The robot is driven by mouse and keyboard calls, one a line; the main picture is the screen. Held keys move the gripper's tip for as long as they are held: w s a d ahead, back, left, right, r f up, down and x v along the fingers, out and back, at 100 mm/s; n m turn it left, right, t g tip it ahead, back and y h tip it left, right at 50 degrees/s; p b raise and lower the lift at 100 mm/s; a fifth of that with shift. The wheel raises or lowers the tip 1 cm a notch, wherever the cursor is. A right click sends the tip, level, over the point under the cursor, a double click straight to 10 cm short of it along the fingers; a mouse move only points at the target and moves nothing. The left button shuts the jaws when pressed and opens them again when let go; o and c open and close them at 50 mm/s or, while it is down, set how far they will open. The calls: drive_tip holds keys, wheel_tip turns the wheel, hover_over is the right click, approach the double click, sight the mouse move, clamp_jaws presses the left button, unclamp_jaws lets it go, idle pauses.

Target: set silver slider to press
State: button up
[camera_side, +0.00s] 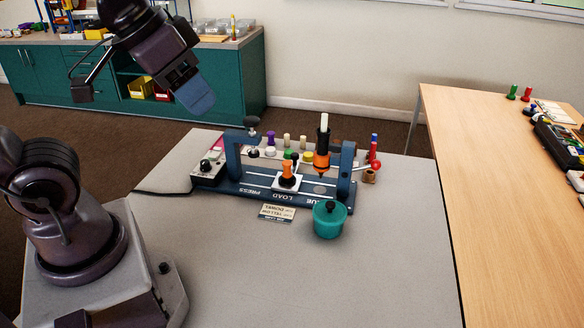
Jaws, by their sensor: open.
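The silver slider (288,184) is a pale square plate on the blue bench fixture (232,186), with an orange peg-like piece (287,168) standing on it. It sits about behind the LOAD label, between PRESS on the left and GLUE on the right. The press (253,123), with a dark knob, is on the fixture's left blue frame. An orange and black glue nozzle (322,150) hangs at the right frame. My gripper (197,98) is open and empty, high at the upper left, well apart from the fixture. One finger mostly hides the other.
A teal lidded pot (328,222) and a small sign card (277,213) stand in front of the fixture. The grey table's (250,275) front is clear.

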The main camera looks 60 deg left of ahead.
drive_tip(key=w+a+r+n+g+h, duration=0.15)
drive_tip(key=w+a+n, duration=0.25)
drive_tip(key=w+n, duration=0.6)
drive_tip(key=n+g+y, duration=0.2)
drive_tip(key=n+g, duration=0.2)
drive_tip(key=n, duration=2.1)
hover_over(295, 154)
wheel_tip(295, 154, down, 20)
drive_tip(key=shift+h, duration=0.25)
wheel_tip(295, 154, down, 13)
drive_tip(key=shift+f, duration=0.2)
clamp_jaws()
